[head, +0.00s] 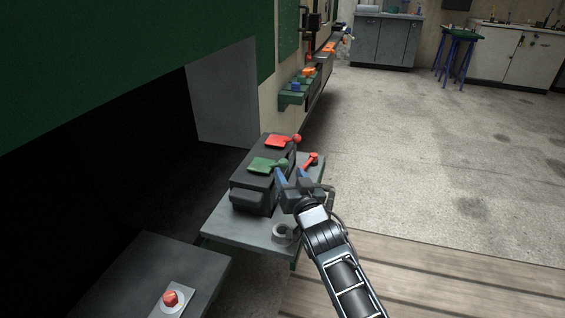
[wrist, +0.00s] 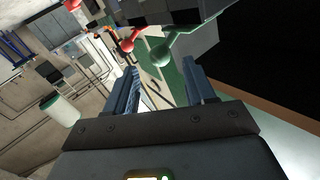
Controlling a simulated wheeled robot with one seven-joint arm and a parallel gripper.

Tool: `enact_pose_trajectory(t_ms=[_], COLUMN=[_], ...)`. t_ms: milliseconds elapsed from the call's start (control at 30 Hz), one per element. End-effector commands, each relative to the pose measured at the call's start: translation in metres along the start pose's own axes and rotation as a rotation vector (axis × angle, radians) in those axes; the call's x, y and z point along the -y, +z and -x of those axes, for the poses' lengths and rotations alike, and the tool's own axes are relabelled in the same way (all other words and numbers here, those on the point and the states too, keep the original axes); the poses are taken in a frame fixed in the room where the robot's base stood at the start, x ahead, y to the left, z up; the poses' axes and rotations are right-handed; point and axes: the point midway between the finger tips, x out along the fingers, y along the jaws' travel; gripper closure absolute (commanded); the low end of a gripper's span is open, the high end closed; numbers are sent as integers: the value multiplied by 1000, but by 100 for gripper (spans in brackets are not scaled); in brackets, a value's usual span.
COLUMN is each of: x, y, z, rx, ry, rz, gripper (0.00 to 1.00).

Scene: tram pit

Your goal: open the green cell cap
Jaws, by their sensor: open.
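The green cell cap (head: 266,165) lies flat on top of a dark grey battery box (head: 252,190) in the head view. A knobbed green lever sticks out from it to the right; its green knob (wrist: 161,56) shows in the wrist view. A red cap (head: 281,141) with its own knob lies behind the green one. My gripper (head: 290,176) is open, its two blue fingers just right of the green cap's knob. In the wrist view the knob is ahead of my open fingers (wrist: 160,85), and nothing is between them. I cannot tell whether a finger touches it.
The box stands on a grey bench (head: 237,231) with a roll of tape (head: 284,232) and a red-handled item (head: 310,160) at the right. A red button (head: 171,299) sits on a nearer grey surface. Open floor (head: 450,160) lies right.

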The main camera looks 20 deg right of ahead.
Motion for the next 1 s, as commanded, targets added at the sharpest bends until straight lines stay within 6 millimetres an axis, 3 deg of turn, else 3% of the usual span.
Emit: enact_pose_trajectory(t_ms=[200,400,800,1000], x=[0,0,0,0], y=[-2,-1,-1,-1], z=[-34,-55,-62,-62], rx=[-1,-2,-1,-1], ry=[1,0,0,0], rz=[0,0,1,1], gripper=[46,46,46,64])
